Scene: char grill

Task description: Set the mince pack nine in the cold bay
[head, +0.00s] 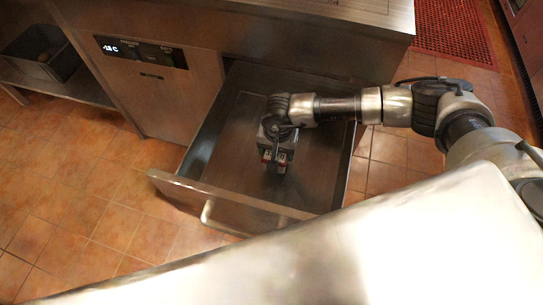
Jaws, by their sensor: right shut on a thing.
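The cold bay is an open steel drawer (225,125) pulled out from under the counter, seen in the head view. My right arm reaches in from the right, and my right gripper (274,158) points down inside the drawer's outline, over its front half. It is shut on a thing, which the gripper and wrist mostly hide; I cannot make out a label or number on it. I cannot tell whether the thing touches the drawer floor. No other pack shows clearly in the drawer. My left gripper is not in view.
The drawer's front panel (180,188) and handle (207,213) stand out over the tiled floor. A control panel (140,50) with a lit display is left of the drawer. A dark bin (42,55) sits on a low shelf at the far left. A red mat (450,30) lies upper right.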

